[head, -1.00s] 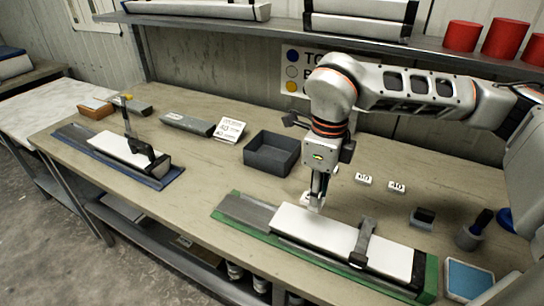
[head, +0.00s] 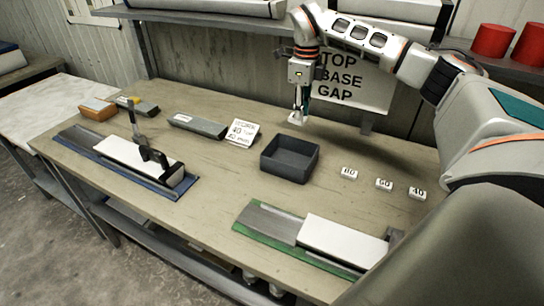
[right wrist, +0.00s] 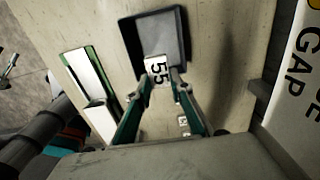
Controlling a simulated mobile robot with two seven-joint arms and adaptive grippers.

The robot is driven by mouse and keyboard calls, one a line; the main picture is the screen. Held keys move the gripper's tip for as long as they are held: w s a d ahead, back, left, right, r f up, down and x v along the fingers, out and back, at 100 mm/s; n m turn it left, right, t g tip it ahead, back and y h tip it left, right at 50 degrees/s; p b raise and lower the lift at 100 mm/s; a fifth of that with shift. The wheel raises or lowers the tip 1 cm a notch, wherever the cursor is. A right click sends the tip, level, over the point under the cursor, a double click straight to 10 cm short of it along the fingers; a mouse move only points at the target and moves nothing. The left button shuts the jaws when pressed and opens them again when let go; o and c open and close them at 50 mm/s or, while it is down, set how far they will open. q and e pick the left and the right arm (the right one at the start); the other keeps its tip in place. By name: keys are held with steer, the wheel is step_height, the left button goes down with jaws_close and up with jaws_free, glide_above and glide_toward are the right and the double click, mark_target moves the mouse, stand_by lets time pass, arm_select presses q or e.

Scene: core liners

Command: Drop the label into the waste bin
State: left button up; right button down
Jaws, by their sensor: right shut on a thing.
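My right gripper (head: 301,115) is shut on a small white label (head: 294,118), held up over the back of the bench. In the right wrist view the label (right wrist: 157,70) reads 55 and sits between the fingertips (right wrist: 162,82). The waste bin looks to be the dark grey open box (head: 312,157) on the bench. The label appears above and beyond its back rim in the head view. In the right wrist view it overlaps the near edge of the box (right wrist: 181,30). My left gripper is not in view.
White number tags 80 (head: 349,173), 60 (head: 384,184) and 40 (head: 417,193) lie right of the box. A liner on a green tray (head: 262,240) lies in front, another on a blue tray (head: 75,152) at left. A shelf (head: 210,14) runs behind.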

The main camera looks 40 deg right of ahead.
steer(key=shift+w+d, duration=0.25)
steer(key=shift+w, duration=0.05)
steer(key=shift+f, duration=3)
steer(key=c, duration=1.7)
jaws_free()
step_height(320, 180, up, 12)
steer(key=shift+r, duration=0.1)
